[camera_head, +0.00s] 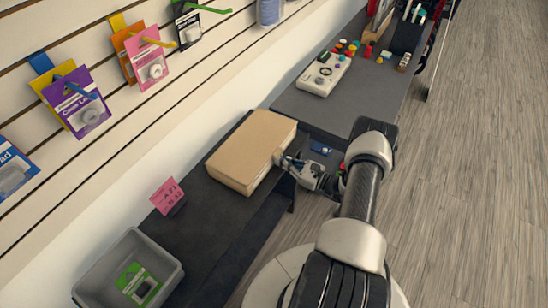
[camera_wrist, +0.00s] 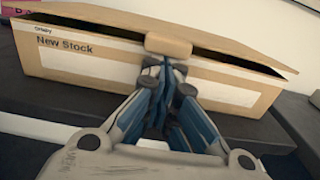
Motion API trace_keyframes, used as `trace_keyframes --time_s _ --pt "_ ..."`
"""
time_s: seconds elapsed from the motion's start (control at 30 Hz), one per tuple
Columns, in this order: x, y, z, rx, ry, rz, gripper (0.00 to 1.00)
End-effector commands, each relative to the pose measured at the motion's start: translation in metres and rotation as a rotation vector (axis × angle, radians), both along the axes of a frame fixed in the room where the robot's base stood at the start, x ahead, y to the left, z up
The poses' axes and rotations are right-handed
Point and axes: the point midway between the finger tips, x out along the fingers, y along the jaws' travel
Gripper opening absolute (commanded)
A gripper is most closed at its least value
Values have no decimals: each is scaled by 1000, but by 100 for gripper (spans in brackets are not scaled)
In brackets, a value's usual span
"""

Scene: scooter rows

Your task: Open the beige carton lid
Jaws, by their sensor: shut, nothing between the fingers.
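The beige carton (camera_head: 242,176) stands on the dark bench against the wall. In the wrist view its front wall (camera_wrist: 85,62) carries a label reading "New Stock". Its lid (camera_head: 255,142) lies over the top; in the wrist view the lid (camera_wrist: 110,18) is slightly raised, with a dark gap under its front edge. A tab (camera_wrist: 168,46) hangs at the middle of the lid's front. My gripper (camera_wrist: 168,72) is shut and empty, its fingertips just below the tab at the front wall. Whether they touch it I cannot tell. It also shows in the head view (camera_head: 284,161).
A pink sign (camera_head: 167,195) and a grey bin (camera_head: 103,270) with a green package stand left of the carton. A light grey control box (camera_head: 323,75) and small coloured items sit on the farther bench. Packages hang on the wall. The floor at right is clear.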

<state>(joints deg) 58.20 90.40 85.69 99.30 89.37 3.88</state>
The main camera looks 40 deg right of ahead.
Motion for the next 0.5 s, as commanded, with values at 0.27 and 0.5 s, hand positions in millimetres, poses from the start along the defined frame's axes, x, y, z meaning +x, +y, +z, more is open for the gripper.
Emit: trace_keyframes --time_s 0.27,0.5 --pt "1 0 13 -1 0 0 0" --pt "2 0 25 -1 0 0 0"
